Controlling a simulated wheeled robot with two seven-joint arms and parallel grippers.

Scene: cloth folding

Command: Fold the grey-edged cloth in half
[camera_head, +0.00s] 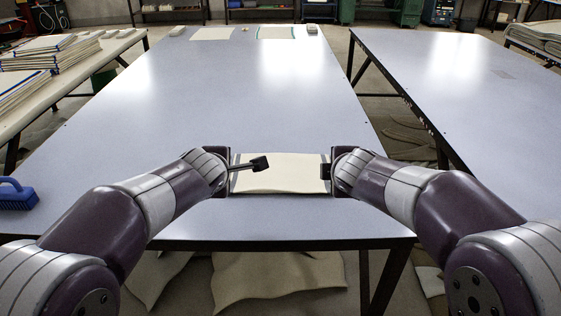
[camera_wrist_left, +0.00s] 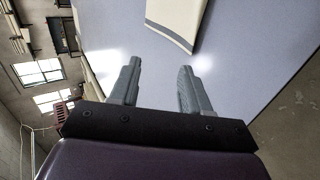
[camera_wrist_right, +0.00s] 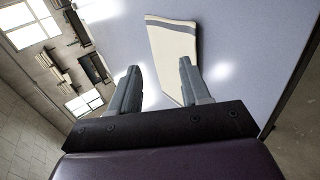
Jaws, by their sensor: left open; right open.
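The grey-edged cloth (camera_head: 280,174) is cream with darker grey bands at its left and right ends. It lies flat on the table near the front edge, between my two grippers. My left gripper (camera_head: 259,164) is open at the cloth's left end; its visible finger appears over the cloth. My right gripper (camera_head: 326,171) is at the right end, partly hidden by its wrist. In the left wrist view, the cloth (camera_wrist_left: 178,18) lies beyond the open, empty fingers (camera_wrist_left: 159,82). In the right wrist view, the cloth (camera_wrist_right: 172,50) lies beyond and partly between the open, empty fingers (camera_wrist_right: 158,82).
The grey-blue table (camera_head: 200,90) is clear behind the cloth. Two flat cloths (camera_head: 212,33) (camera_head: 276,32) lie at its far end. A blue brush (camera_head: 18,195) sits at the front left. A second table (camera_head: 450,70) stands right across a gap. Cloths (camera_head: 280,275) lie on the floor.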

